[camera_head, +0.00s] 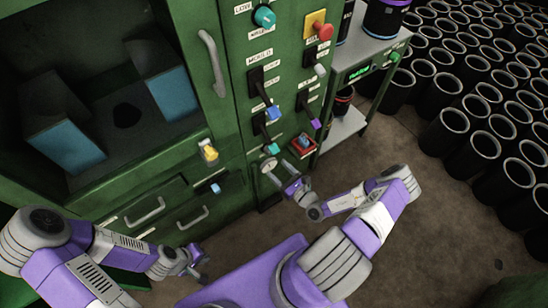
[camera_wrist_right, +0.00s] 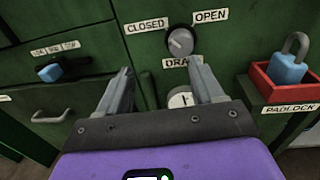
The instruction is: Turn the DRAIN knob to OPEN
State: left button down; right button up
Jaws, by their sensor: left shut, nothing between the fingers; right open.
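The DRAIN knob (camera_wrist_right: 180,41) is a round grey knob on the green panel in the right wrist view. Its CLOSED label (camera_wrist_right: 146,26) is at upper left and its OPEN label (camera_wrist_right: 211,16) at upper right. I cannot tell clearly which way it points. My right gripper (camera_wrist_right: 160,65) is open and empty; its fingers reach toward the panel, with the knob beyond and above the fingertips, apart from them. In the head view my right gripper (camera_head: 283,174) is before the lower panel. My left gripper (camera_head: 193,262) is shut and empty, low by the drawers.
A round dial (camera_wrist_right: 181,98) sits below the knob, partly behind the right finger. A red holder with a blue padlock (camera_wrist_right: 288,70) juts out at right. A blue-tipped latch (camera_wrist_right: 52,72) is at left. Black cylinders (camera_head: 470,130) crowd the floor at right.

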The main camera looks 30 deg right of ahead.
jog(key=w+d+m+h+b, duration=0.1)
jog(key=w+h+b, duration=0.1)
jog(key=w, duration=0.5)
jog(key=shift+w+d+f+b, duration=0.25)
jog(key=shift+d+b, duration=0.1)
jog(key=shift+d, duration=0.05)
jog(key=c, duration=1.1)
